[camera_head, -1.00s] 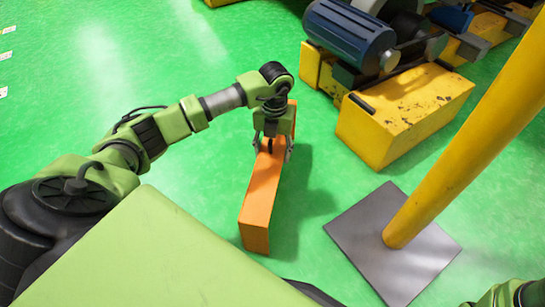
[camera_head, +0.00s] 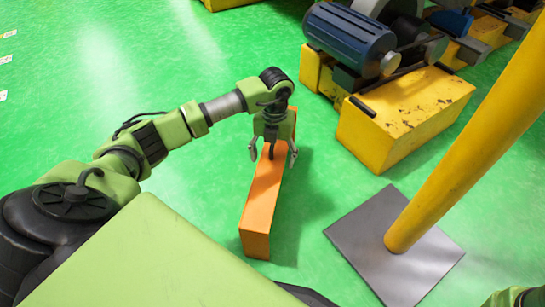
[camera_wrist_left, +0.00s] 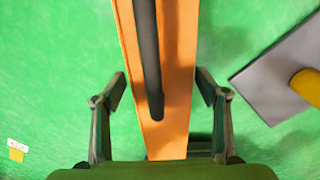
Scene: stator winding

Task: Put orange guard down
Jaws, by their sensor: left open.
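The orange guard (camera_head: 262,200) is a long orange bar on the green floor in the head view, running from under my left gripper toward the front. My left gripper (camera_head: 273,158) is over its far part, with its fingers spread to either side of the bar. In the left wrist view the guard (camera_wrist_left: 182,90) runs up between the two open fingers (camera_wrist_left: 158,92), with a gap on each side. A dark handle (camera_wrist_left: 148,60) lies along the guard's top. Most of my right arm is out of view, and its gripper does not show.
A yellow post (camera_head: 450,150) on a grey square plate (camera_head: 350,230) stands right of the guard. A yellow machine base (camera_head: 400,120) with a blue motor (camera_head: 350,38) is at the upper right. The green floor left of the guard is clear.

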